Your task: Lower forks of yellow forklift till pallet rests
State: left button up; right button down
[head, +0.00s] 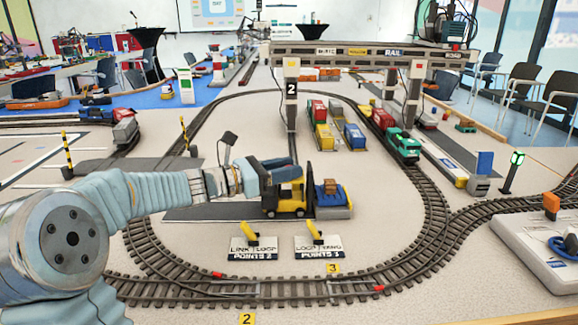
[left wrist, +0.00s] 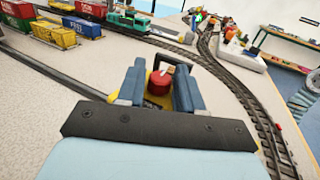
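The yellow forklift (head: 286,203) stands on a grey strip inside the track loop, its dark mast facing right. A pallet load (head: 333,193) of blue and brown pieces is at its fork side, above a grey platform (head: 335,212). The forks and any gap under the pallet are too small to tell. My left gripper (head: 265,176) is just above and behind the forklift. In the left wrist view its blue-grey fingers (left wrist: 160,78) stand apart on either side of a red knob (left wrist: 159,82), with yellow bodywork below. Contact with the knob is unclear. My right gripper is not in view.
Two yellow point levers (head: 252,240) (head: 317,233) stand in front of the forklift. Track (head: 190,287) curves round the front and right. A gantry crane (head: 365,55) and containers (head: 322,137) stand behind. A green locomotive (head: 403,147) is on the right track.

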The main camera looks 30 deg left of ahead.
pick_arm(q)
jog(key=shift+w+d, duration=0.3)
jog(key=shift+w, duration=0.05)
jog(key=shift+c, duration=0.3)
